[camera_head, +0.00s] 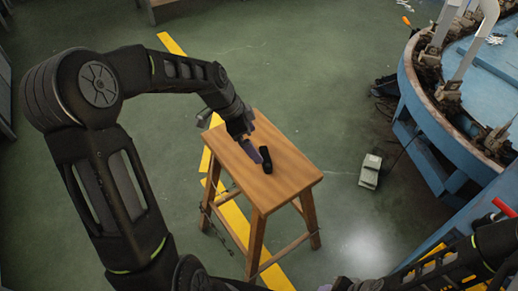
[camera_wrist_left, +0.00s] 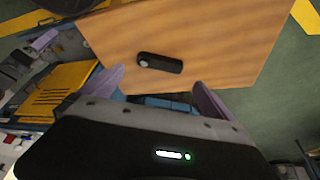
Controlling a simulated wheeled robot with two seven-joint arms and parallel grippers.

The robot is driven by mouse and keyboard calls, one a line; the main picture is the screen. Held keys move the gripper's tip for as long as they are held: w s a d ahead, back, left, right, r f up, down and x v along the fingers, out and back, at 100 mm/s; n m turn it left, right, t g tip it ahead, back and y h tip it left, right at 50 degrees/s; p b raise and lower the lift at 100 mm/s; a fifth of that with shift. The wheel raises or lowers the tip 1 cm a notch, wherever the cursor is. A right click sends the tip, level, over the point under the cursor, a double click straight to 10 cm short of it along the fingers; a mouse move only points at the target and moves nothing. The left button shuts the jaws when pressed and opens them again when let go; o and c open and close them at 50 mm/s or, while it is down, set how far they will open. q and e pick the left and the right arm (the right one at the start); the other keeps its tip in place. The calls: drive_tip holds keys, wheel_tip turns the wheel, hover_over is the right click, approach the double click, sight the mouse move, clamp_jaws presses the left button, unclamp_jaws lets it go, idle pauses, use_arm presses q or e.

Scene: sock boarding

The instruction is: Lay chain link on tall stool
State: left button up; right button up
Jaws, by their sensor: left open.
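The chain link (camera_head: 266,160) is a small black elongated piece lying on the wooden seat of the tall stool (camera_head: 285,178). In the left wrist view the chain link (camera_wrist_left: 160,64) shows a pale round end and lies on the bare seat (camera_wrist_left: 220,40). My left gripper (camera_head: 254,150) is over the seat, close beside the chain link. In the left wrist view its two purplish fingers (camera_wrist_left: 160,92) are spread apart with nothing between them, and the link is just past their tips. My right arm shows at the lower right, but its gripper is not visible.
A round blue machine (camera_head: 420,120) with a rusty rim stands at the right. A small pale box (camera_head: 370,171) sits on the green floor (camera_head: 340,80). A yellow floor stripe (camera_head: 172,44) runs under the stool. Most of the seat is clear.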

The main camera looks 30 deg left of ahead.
use_arm(q)
drive_tip(key=v, duration=0.4)
idle(1.0)
